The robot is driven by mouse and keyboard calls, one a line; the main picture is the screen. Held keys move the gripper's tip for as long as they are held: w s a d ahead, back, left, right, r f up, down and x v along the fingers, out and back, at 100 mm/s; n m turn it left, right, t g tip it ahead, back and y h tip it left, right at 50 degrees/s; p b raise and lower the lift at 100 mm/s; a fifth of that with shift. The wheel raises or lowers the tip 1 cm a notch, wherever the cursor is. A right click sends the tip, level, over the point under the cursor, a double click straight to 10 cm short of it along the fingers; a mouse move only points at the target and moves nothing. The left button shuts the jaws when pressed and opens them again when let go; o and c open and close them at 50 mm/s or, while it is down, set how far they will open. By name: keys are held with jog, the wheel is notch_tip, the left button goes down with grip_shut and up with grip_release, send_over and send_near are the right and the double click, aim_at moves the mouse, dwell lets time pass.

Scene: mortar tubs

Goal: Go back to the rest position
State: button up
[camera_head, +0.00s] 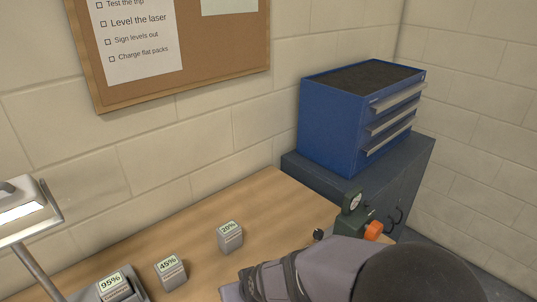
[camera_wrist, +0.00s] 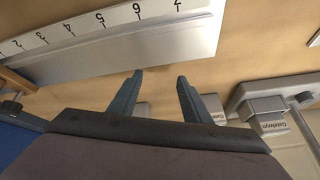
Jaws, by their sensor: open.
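My gripper (camera_wrist: 158,82) is open, with its two blue-grey fingers apart and nothing between them. In the wrist view the fingers point toward a silver strip with printed numbers (camera_wrist: 110,42), and bare wooden bench shows around it. In the head view my dark grey arm reaches in from the lower right over the bench, and its end is low at the picture's bottom edge. The fingers cannot be made out there. No mortar tubs are recognisable in either view.
On the wooden bench (camera_head: 262,207) stand grey blocks marked 20% (camera_head: 230,238), 45% (camera_head: 171,273) and 95% (camera_head: 114,288). A lamp (camera_head: 27,215) is at left. A blue drawer chest (camera_head: 330,125) sits on a dark cabinet (camera_head: 375,180). A gauge device (camera_head: 354,206) is beside my arm.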

jog(key=s+d+m, duration=0.1)
jog(key=d, duration=0.4)
jog(key=s+d+m+g+h, duration=0.1)
jog(key=s+d, duration=0.1)
jog(key=d, duration=0.3)
jog(key=s+d+m+g+h, duration=0.1)
jog(key=d, duration=0.5)
jog(key=shift+s, duration=0.35)
jog(key=s+d+m+g+h, duration=0.1)
jog(key=s+d+m+g, duration=0.1)
jog(key=s+d, duration=0.5)
jog(key=shift+d+r+g+h, duration=0.3)
jog(key=shift+d+r+g, duration=0.1)
jog(key=shift+d, duration=0.2)
